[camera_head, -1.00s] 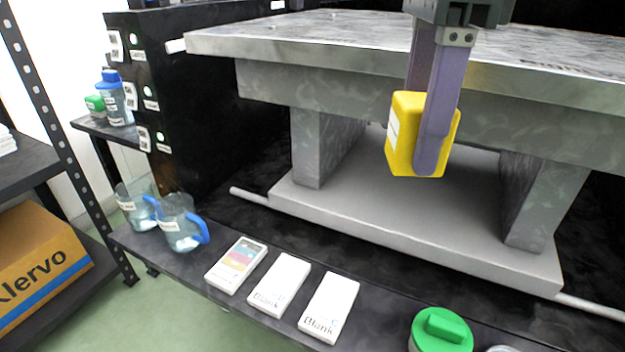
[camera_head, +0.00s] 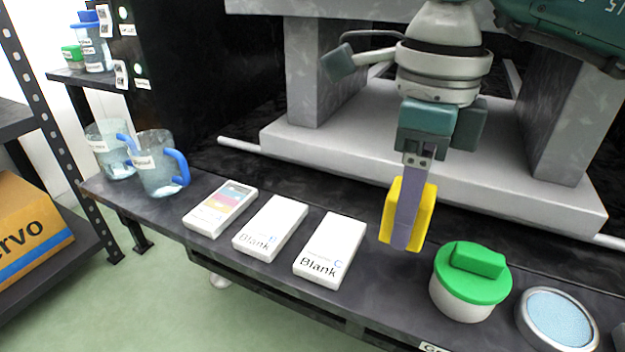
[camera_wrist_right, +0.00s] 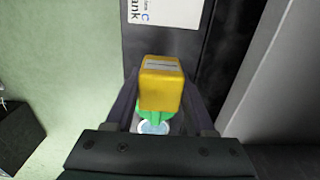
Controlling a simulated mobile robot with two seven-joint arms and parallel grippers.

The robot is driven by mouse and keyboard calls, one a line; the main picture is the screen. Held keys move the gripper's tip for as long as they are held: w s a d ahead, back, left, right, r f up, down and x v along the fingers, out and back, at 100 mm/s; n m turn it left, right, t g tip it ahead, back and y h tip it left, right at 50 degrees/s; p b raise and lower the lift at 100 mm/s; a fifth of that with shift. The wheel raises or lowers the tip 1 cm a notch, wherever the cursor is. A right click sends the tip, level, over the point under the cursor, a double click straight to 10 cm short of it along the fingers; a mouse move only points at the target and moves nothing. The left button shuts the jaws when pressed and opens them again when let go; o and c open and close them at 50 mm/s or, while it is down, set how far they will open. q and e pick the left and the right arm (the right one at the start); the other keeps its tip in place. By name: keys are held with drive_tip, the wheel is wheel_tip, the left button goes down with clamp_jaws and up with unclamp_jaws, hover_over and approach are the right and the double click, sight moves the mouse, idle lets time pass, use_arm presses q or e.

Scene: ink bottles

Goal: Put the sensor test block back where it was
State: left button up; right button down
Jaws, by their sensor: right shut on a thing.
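The sensor test block is taken to be the yellow block (camera_head: 428,215), a small upright block. My right gripper (camera_head: 408,225) is shut on it, with one purple finger across its near face. In the head view the block is between the Blank C box (camera_head: 330,250) and the green-lidded jar (camera_head: 470,280), over the black shelf (camera_head: 385,300). I cannot tell whether its bottom touches the shelf. In the right wrist view the yellow block (camera_wrist_right: 161,85) sits between the fingers, with the green lid partly hidden behind it. My left gripper is not in view.
Another Blank box (camera_head: 270,228) and a colour-chart box (camera_head: 220,208) lie left of Blank C. Two jugs with blue handles (camera_head: 158,165) stand at the shelf's left end. A round dish (camera_head: 558,320) is right of the jar. A grey stone stand (camera_head: 400,140) rises behind.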

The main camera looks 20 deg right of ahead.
drive_tip(key=shift+f+b, duration=1.35)
drive_tip(key=shift+f, duration=1.85)
